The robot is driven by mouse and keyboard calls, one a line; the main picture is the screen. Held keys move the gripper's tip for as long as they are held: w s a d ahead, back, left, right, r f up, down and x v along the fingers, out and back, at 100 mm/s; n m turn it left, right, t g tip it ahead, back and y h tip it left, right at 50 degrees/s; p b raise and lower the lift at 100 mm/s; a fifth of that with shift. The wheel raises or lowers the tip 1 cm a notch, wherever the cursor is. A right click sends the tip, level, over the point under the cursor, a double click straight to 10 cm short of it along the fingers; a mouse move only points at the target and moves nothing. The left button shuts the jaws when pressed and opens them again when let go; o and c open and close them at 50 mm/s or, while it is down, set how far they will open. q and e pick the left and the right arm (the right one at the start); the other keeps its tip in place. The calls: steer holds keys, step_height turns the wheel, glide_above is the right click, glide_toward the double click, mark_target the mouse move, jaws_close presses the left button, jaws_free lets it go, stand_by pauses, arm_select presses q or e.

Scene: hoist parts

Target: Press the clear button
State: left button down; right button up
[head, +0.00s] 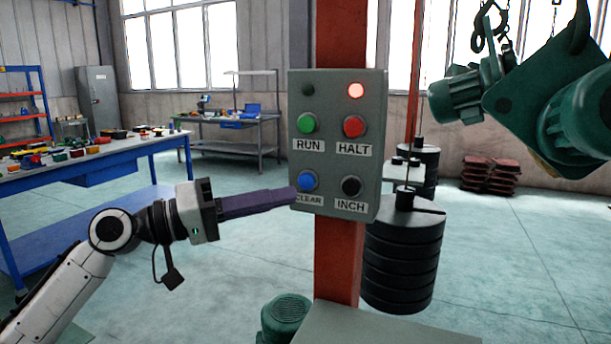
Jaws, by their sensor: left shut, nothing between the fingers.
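A grey control box (333,185) is fixed to a red post in the middle of the head view. The blue clear button (307,181) is at its lower left, above the CLEAR label (309,199). A green RUN button (308,123), a red HALT button (354,126) and a black INCH button (351,186) share the box. A red lamp is lit at upper right; the upper left lamp is dark. My left gripper (293,195) is shut and empty, its tip at the box's left edge, just below and left of the blue button. Whether it touches cannot be told. My right gripper is out of view.
The red post (338,262) carries the box. Black stacked weights (404,250) hang to its right. A green hoist (545,100) hangs at upper right. A blue workbench (90,160) with parts stands at left. The floor between is open.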

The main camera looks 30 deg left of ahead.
mark_target(307, 181)
arm_select(q)
steer(key=shift+w+p, duration=0.3)
steer(key=shift+w, duration=1.8)
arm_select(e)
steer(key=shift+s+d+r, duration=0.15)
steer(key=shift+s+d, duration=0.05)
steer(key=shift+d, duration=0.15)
arm_select(q)
steer(key=shift+w+a, duration=0.1)
steer(key=shift+w, duration=0.3)
steer(key=shift+w, duration=0.4)
stand_by(0.6)
steer(key=shift+s, duration=0.8)
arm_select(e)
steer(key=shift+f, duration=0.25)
arm_select(q)
steer(key=shift+s+f+b, duration=0.1)
steer(key=shift+b, duration=0.2)
